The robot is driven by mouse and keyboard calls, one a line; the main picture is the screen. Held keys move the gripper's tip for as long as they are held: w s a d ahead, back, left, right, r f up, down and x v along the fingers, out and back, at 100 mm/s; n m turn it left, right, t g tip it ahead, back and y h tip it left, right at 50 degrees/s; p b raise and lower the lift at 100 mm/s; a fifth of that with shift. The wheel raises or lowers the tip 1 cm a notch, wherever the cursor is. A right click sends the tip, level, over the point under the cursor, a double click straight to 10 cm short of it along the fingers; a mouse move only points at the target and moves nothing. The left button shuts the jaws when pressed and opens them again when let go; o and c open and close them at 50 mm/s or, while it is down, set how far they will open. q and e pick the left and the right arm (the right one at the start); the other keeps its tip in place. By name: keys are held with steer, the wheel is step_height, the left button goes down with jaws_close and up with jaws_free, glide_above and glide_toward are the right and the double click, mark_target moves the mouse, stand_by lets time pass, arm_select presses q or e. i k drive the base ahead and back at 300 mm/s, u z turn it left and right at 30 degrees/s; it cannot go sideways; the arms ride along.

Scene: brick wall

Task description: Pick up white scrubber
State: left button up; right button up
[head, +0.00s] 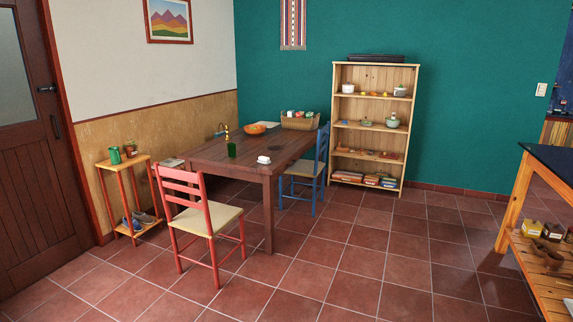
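A small white object (264,160), which may be the white scrubber, lies on the near right part of the dark wooden table (222,157). It is too small to make out in detail. Neither of my grippers is in the head view, and nothing is seen touching the white object. The table stands across the room, left of the middle of the picture.
A red chair (204,218) stands at the table's near left and a blue chair (302,168) at its right. A green cup (231,149), an orange bowl (254,128) and a basket (299,122) are on the table. The tiled floor (340,262) ahead is clear.

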mark_target(263, 160)
steer(key=k, duration=0.5)
steer(key=u, duration=0.1)
steer(key=i, duration=1.5)
steer(key=z, duration=0.3)
steer(key=i, duration=3.6)
steer(key=u, duration=0.2)
